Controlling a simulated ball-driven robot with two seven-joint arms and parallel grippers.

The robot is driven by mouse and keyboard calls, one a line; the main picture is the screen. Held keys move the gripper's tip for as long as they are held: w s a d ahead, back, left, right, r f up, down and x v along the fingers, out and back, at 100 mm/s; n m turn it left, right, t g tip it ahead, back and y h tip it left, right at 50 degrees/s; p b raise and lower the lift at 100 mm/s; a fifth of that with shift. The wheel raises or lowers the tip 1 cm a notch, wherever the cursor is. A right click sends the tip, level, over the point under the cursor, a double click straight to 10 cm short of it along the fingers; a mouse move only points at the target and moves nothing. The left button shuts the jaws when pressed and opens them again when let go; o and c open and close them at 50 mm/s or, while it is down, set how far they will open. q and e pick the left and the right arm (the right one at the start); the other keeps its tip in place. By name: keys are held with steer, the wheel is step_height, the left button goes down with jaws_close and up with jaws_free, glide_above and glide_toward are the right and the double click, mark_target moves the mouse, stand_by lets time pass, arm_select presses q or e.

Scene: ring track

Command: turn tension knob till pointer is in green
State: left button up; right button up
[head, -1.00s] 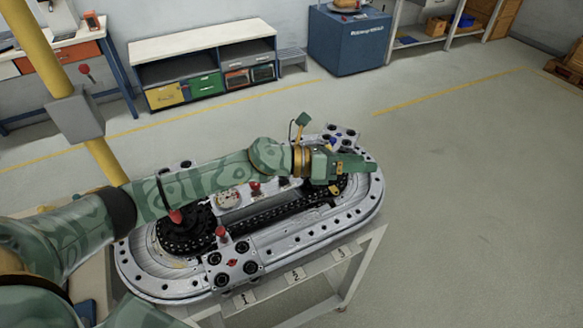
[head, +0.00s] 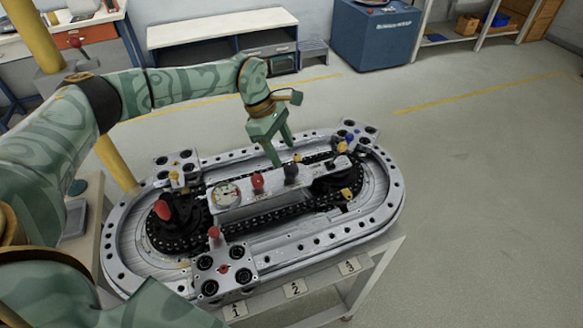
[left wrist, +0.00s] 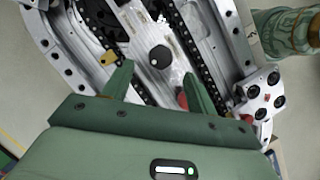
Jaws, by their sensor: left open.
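A control block (head: 275,189) in the middle of the ring track carries a white round gauge (head: 228,195), a red knob (head: 257,182) and a black knob (head: 291,173). The gauge's pointer and colours are too small to read. My left gripper (head: 284,155) is open and empty, pointing down just behind the black knob. In the left wrist view the black knob (left wrist: 159,56) shows ahead, between the two fingertips (left wrist: 157,73) and apart from them. The red knob (left wrist: 182,99) is partly hidden by the right-hand finger there. My right gripper is out of view.
The oval track (head: 385,200) stands on a table with numbered labels (head: 295,289). A red-topped lever (head: 163,210) and another red knob (head: 214,233) stand on the left part. Corner plates with black rollers (head: 222,270) stick up. Open floor lies to the right.

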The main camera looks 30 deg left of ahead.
mark_target(291, 167)
arm_select(q)
steer(key=x, duration=0.7)
steer(key=shift+r, duration=0.1)
steer(key=c, duration=1)
